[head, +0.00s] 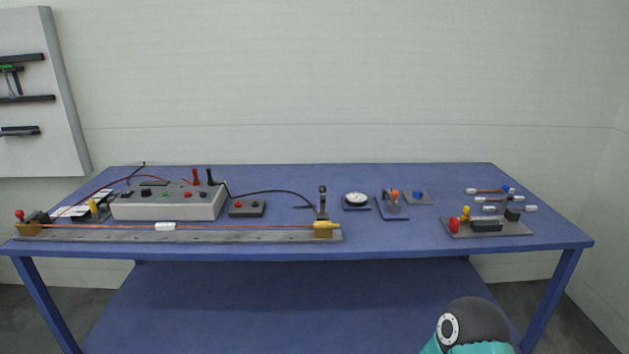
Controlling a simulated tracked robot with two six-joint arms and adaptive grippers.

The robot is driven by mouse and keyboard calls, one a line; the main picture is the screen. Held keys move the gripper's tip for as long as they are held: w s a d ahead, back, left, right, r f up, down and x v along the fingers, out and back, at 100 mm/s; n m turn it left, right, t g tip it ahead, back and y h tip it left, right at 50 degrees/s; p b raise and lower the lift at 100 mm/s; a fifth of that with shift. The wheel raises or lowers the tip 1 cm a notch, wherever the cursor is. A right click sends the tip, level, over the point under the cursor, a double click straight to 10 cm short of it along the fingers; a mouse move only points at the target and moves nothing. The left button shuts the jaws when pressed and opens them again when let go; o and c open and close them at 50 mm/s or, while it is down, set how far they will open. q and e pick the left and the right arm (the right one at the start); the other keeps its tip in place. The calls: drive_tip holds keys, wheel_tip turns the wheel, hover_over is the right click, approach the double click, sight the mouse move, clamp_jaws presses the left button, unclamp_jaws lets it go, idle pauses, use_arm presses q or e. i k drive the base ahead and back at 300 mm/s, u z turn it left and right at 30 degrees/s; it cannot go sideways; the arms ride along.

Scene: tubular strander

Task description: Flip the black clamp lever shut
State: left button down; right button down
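A small upright lever (322,196) with a black top stands on the blue table, just behind the right end of the long grey rail (200,235). It looks like the black clamp lever and points straight up, but its pivot is too small to make out. A brass block with a yellow piece (325,227) sits in front of its foot, at the end of an orange wire (250,226) along the rail. Neither of my grippers is in view. Only a teal and dark part of my arm shows at the bottom right, well below the tabletop.
A grey control box (170,204) with knobs and a small button box (247,208) stand left of the lever. A black cable (270,191) runs toward it. A dial gauge (356,200) lies to its right. A grey plate (500,231) with coloured knobs sits further right.

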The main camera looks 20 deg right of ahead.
sight(322, 189)
drive_tip(key=z, duration=0.1)
drive_tip(key=i, duration=0.85)
